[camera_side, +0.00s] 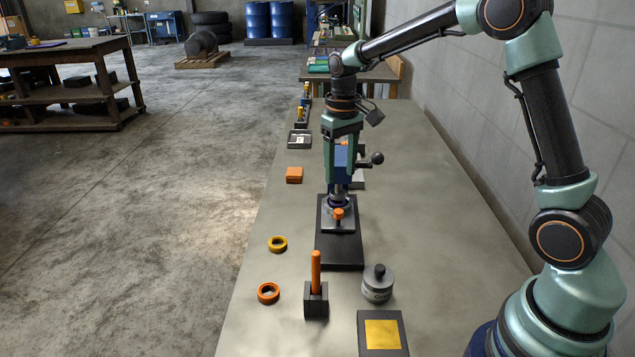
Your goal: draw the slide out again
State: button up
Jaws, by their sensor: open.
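My gripper (340,172) points down over the dark base plate (341,252), its green fingers apart. A blue block (341,158) shows between or just behind the fingers; I cannot tell if they touch it. Below it a round metal part (339,197) stands on a grey plate, with an orange knob (338,214) at the front. A rod with a black ball knob (376,158) sticks out to the right of the fingers. I cannot tell for certain which part is the slide; the gripper hides much of this area.
An upright orange rod in a black block (316,301), a grey lidded canister (377,284) and a yellow-topped pad (382,334) stand in front. The table's right side is largely clear.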

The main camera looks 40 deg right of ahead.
aim_at(339, 211)
notch_tip(339, 211, down, 10)
jog(key=shift+f, duration=0.1)
dwell(0.4)
grip_shut()
dwell(1.2)
